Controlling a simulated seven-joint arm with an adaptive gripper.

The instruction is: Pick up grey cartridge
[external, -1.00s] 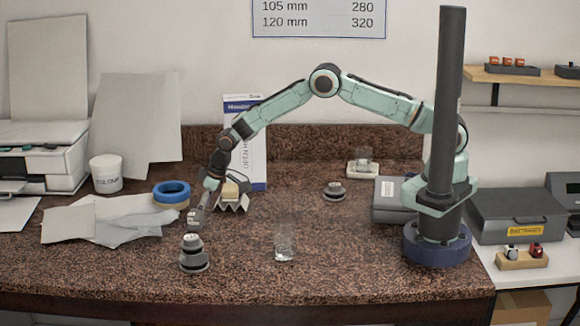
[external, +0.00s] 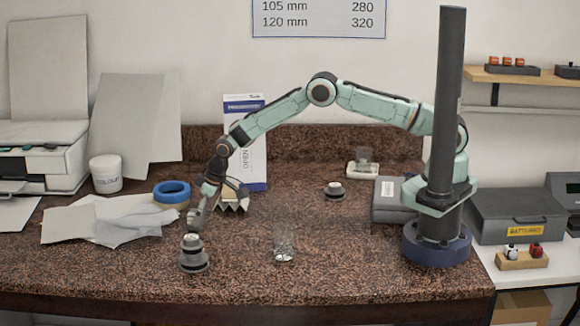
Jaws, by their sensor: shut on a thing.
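My gripper (external: 203,200) is low over the left part of the counter and tilted down to the left. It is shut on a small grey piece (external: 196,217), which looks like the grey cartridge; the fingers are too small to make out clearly. Just below it, a round grey and dark stepped stack (external: 193,254) with a pale top stands upright on the counter. I cannot tell whether the held piece touches that stack. A shorter, similar grey round piece (external: 334,190) stands farther back, right of the middle.
A clear glass (external: 284,245) stands at front centre. Pale sheets (external: 110,220), a blue ring of tape (external: 172,191) and a white tub (external: 105,174) lie left. A zigzag holder (external: 232,206) is close behind my wrist. A grey case (external: 393,203) sits right.

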